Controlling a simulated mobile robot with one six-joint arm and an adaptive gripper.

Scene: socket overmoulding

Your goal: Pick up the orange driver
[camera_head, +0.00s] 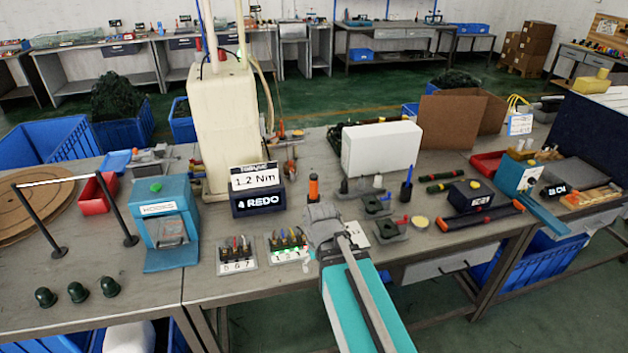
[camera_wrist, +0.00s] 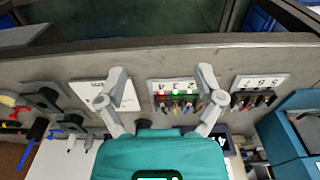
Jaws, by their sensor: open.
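My gripper (camera_head: 322,216) is over the front part of the bench, nearer the camera than the driver. In the wrist view my gripper (camera_wrist: 161,82) has its two fingers wide apart with nothing held between them. I cannot make out the orange driver in the wrist view; my teal wrist housing covers the lower middle.
Two numbered racks of small parts (camera_head: 236,256) (camera_head: 288,246) stand left of my gripper. A white box (camera_head: 381,148) stands behind. Another orange-tipped tool (camera_head: 290,167) is farther back. Small dark fixtures (camera_head: 389,230) stand at right.

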